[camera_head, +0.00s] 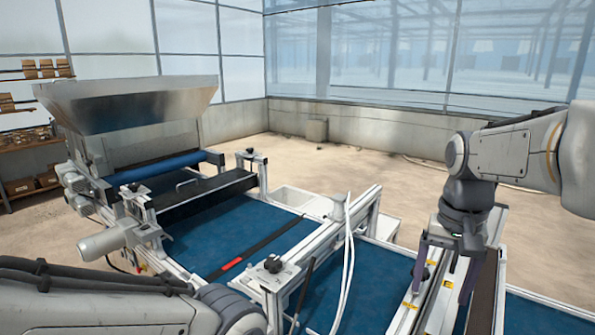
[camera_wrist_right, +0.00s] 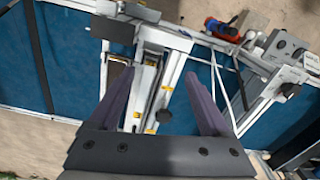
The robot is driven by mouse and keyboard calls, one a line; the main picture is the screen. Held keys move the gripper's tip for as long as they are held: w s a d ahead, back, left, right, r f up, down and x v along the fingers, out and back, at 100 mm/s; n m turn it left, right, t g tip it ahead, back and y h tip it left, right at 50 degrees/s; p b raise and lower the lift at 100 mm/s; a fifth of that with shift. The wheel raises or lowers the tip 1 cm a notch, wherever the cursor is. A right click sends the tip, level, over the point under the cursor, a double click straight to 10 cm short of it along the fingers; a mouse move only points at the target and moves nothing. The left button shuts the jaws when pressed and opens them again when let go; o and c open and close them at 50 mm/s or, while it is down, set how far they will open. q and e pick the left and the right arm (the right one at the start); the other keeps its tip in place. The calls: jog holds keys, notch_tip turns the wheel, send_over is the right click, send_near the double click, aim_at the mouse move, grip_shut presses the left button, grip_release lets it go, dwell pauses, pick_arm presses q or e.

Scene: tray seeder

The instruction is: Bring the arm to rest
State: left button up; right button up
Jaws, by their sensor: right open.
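My right gripper (camera_head: 442,279) hangs from the right arm, pointing down over the rail section at the right of the seeder line. Its two dark fingers are apart with nothing between them. In the right wrist view the open fingers (camera_wrist_right: 165,100) spread over a white rail with yellow marks (camera_wrist_right: 168,85). My left arm crosses the lower left of the head view; its gripper is out of the picture.
The tray seeder has a metal hopper (camera_head: 130,105), a blue conveyor belt (camera_head: 215,235) and a crossbar frame (camera_head: 275,275) with black knobs. White hoses (camera_head: 348,255) rise near the middle. A shelf with boxes (camera_head: 30,150) stands at far left.

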jog(key=s+a+f+n, duration=0.2)
jog(key=s+a+n, duration=0.1)
jog(key=a, duration=0.3)
jog(key=s+a+f+n, duration=0.2)
jog(key=a+f, duration=0.1)
jog(key=a, duration=0.3)
jog(key=s+a+f+n, duration=0.3)
jog(key=s, duration=0.3)
jog(key=s+a+f+n, duration=0.3)
jog(key=s+a+n, duration=0.1)
jog(key=s, duration=0.2)
jog(key=shift+s+a+y, duration=0.2)
jog(key=shift+s+y, duration=0.05)
jog(key=shift+y, duration=0.15)
